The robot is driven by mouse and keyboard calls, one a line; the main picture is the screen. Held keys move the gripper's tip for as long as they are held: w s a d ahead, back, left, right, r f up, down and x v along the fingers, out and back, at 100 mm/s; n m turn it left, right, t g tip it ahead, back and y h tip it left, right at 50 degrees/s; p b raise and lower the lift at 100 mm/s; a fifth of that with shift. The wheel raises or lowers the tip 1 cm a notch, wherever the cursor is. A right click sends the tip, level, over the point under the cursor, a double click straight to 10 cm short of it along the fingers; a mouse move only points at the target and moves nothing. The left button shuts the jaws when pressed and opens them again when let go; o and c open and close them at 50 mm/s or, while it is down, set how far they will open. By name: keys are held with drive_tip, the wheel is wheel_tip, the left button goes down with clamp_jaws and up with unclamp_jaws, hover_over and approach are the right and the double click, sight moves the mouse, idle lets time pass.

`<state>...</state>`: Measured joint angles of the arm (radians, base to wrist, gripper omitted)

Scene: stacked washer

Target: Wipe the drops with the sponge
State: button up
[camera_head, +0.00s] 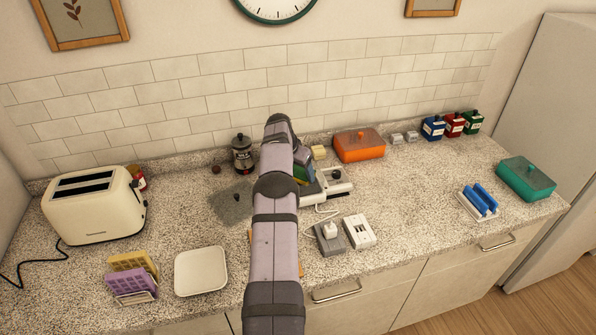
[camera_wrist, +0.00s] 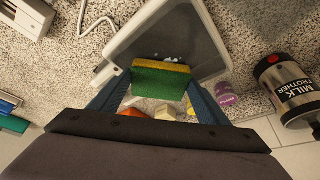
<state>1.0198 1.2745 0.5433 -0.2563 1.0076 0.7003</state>
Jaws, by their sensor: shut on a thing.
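My gripper (camera_wrist: 160,84) is shut on a green and yellow sponge (camera_wrist: 160,78), held between its two blue fingers. Under and beyond the sponge in the wrist view is a grey panel with a pale rim (camera_wrist: 215,45). A few small bluish-white drops (camera_wrist: 172,58) show on the panel just past the sponge's yellow edge; others may be hidden by the sponge. I cannot tell whether the sponge touches the panel. In the head view my arm covers most of this spot; part of the sponge (camera_head: 302,173) shows beside the white appliance (camera_head: 338,186).
A milk frother jar (camera_wrist: 288,88) and a small purple-labelled cup (camera_wrist: 224,92) stand close by. A cable (camera_wrist: 95,32) leaves the appliance near a socket block (camera_head: 329,238). An orange box (camera_head: 360,145) stands behind, a toaster (camera_head: 93,207) far left.

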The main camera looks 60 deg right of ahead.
drive_tip(key=shift+f+b, duration=0.35)
drive_tip(key=shift+f, duration=0.2)
drive_tip(key=shift+w, duration=0.1)
drive_tip(key=shift+w+a+r+b, duration=0.1)
drive_tip(key=shift+w+a+b, duration=0.5)
drive_tip(key=shift+w+a, duration=0.7)
drive_tip(key=shift+a, duration=0.1)
drive_tip(key=shift+w, duration=0.1)
drive_tip(key=shift+s+d+p, duration=0.5)
drive_tip(key=shift+s+d, duration=0.9)
drive_tip(key=shift+s, duration=0.1)
